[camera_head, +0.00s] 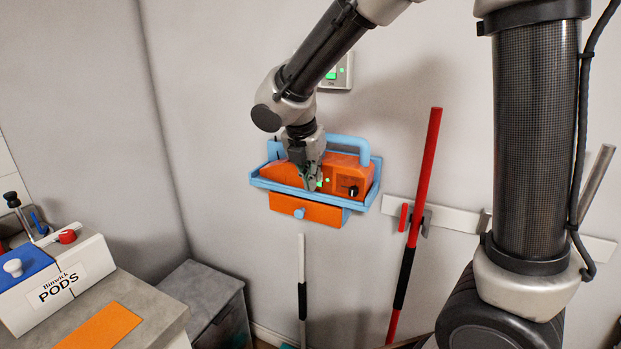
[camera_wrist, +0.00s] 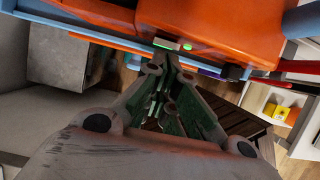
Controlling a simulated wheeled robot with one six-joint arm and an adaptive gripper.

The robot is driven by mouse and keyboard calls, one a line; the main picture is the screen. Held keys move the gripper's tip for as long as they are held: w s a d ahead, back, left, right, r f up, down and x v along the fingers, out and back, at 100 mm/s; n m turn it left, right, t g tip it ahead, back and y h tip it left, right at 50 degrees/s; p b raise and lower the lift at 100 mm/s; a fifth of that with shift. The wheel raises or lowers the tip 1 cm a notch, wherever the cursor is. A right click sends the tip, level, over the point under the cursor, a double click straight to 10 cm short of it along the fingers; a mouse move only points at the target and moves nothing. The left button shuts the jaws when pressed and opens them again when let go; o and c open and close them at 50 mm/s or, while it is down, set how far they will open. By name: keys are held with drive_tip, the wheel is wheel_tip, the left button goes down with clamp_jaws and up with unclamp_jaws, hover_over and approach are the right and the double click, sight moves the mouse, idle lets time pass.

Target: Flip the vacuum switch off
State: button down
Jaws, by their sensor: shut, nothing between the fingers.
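The orange vacuum (camera_head: 345,170) with a blue handle sits in a blue wall holder (camera_head: 358,202). It fills the top of the wrist view (camera_wrist: 215,25). A small pale switch with a green-lit spot (camera_head: 319,184) is on its front. It also shows at the fingertips in the wrist view (camera_wrist: 168,44), with a green light (camera_wrist: 187,47) beside it. My gripper (camera_head: 312,187) is shut and empty, pointing down in front of the vacuum. Its tips (camera_wrist: 172,60) are very close to the switch. I cannot tell whether they touch it. A black knob (camera_head: 353,191) is right of the switch.
A wall switch (camera_head: 333,76) with a green light is above the vacuum. A red pole (camera_head: 421,180) hangs to the right on a white rail (camera_head: 460,219). A white-and-black pole (camera_head: 302,285) stands below.

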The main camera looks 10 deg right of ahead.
drive_tip(key=shift+w+d+r, duration=0.2)
drive_tip(key=shift+w+d, duration=0.1)
drive_tip(key=shift+w, duration=0.05)
drive_tip(key=shift+r, duration=0.15)
drive_tip(key=shift+r, duration=0.65)
drive_tip(key=shift+a, duration=0.1)
